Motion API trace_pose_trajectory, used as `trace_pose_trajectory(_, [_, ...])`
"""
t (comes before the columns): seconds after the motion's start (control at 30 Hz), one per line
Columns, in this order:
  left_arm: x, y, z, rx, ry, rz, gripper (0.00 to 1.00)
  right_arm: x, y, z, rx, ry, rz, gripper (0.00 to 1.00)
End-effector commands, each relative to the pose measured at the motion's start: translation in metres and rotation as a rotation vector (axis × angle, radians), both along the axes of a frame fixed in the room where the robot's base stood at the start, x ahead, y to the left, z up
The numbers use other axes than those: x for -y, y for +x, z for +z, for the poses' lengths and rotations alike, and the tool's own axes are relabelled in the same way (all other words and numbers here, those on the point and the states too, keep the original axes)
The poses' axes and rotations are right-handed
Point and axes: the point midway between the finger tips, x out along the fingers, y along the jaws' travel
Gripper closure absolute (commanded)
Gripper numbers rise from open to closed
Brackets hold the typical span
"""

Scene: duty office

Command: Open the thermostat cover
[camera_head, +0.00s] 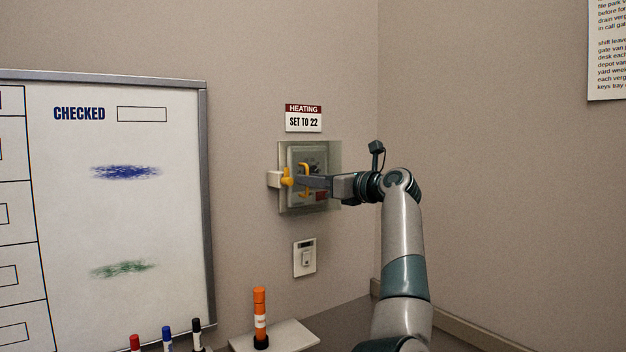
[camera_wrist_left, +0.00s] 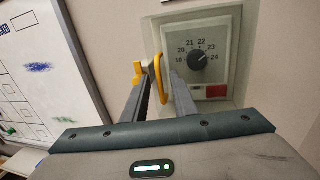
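The thermostat (camera_head: 307,166) is on the wall under a clear cover (camera_head: 327,150), which looks closed. In the left wrist view its dark dial (camera_wrist_left: 198,60) and red patch (camera_wrist_left: 216,91) show through. A yellow handle (camera_wrist_left: 158,75) stands out from the cover. A yellow latch piece (camera_head: 286,176) on a pale block (camera_head: 273,179) sits at the cover's left edge. My left gripper (camera_head: 302,181) is at the cover. In the left wrist view its fingers are apart, with the handle between or just beyond the tips; contact cannot be told. My right gripper is not in view.
A sign (camera_head: 303,118) reading "SET TO 22" hangs above, and a light switch (camera_head: 304,258) is below. A whiteboard (camera_head: 150,220) is at left. An orange marker (camera_head: 260,315) stands on a pale tray (camera_head: 290,337).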

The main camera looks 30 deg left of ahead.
Motion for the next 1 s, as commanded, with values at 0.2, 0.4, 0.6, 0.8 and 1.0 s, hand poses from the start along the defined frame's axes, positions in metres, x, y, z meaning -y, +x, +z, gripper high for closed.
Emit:
trace_pose_trajectory(0.2, [0.0, 0.0, -0.0002, 0.0, 0.0, 0.0, 0.82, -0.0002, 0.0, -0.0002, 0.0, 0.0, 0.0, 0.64])
trace_pose_trajectory(0.4, [0.0001, 0.0, -0.0001, 0.0, 0.0, 0.0, 1.0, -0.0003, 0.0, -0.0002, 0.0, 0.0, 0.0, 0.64])
trace_pose_trajectory(0.6, [0.0002, 0.0, 0.0, 0.0, 0.0, 0.0, 1.0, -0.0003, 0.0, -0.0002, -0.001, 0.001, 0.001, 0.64])
trace_pose_trajectory(0.8, [0.0003, -0.0001, 0.0002, 0.0, 0.0, 0.0, 1.0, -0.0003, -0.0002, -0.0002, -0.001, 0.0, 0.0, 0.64])
trace_pose_trajectory(1.0, [0.0003, -0.0001, 0.0002, 0.0, 0.0, 0.0, 1.0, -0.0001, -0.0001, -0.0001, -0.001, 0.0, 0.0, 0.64])
